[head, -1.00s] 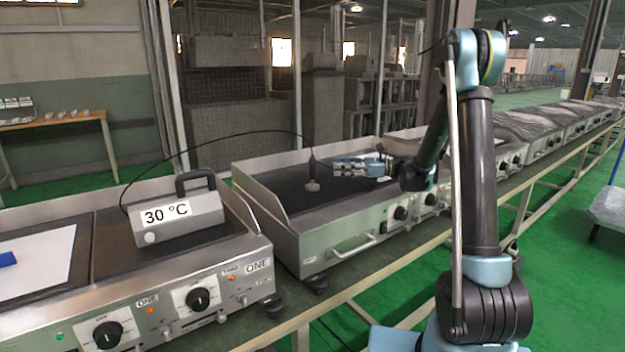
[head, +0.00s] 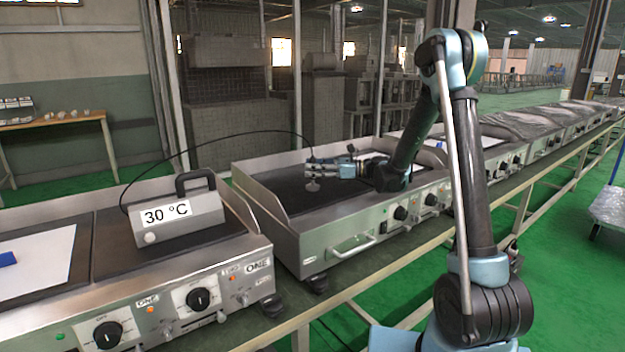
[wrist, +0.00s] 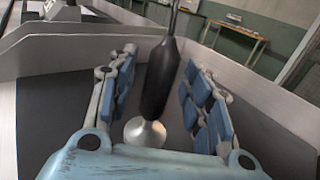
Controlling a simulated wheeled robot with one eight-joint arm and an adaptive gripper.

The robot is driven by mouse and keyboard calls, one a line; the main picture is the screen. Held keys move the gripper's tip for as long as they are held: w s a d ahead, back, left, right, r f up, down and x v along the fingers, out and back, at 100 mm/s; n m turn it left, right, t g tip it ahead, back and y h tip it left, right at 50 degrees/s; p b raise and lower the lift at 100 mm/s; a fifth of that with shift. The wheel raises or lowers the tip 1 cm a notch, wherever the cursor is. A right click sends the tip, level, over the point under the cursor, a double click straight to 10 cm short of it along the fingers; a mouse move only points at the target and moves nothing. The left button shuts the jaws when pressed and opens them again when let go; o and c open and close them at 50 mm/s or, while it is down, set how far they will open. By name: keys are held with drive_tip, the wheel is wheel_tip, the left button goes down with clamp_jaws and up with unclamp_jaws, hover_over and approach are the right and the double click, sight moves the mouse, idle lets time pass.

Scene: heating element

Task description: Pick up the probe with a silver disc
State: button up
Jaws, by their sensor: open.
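The probe (wrist: 158,82) stands upright on the dark heating plate (head: 285,192), with a black handle and a silver disc (wrist: 145,131) at its foot. In the wrist view its handle is between the two blue-padded fingers of my gripper (wrist: 160,88), with gaps on both sides. My gripper is open. In the head view my gripper (head: 322,168) is at the probe's handle and hides most of it; the silver disc (head: 313,185) shows just below the fingers.
A thin black cable runs from the probe to a grey meter (head: 180,215) reading 30 °C on the left heating unit. Raised metal walls (head: 262,205) border the plate at its left and back. White paper (head: 40,258) with a blue item lies at far left.

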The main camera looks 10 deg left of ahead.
clamp_jaws()
idle(0.3)
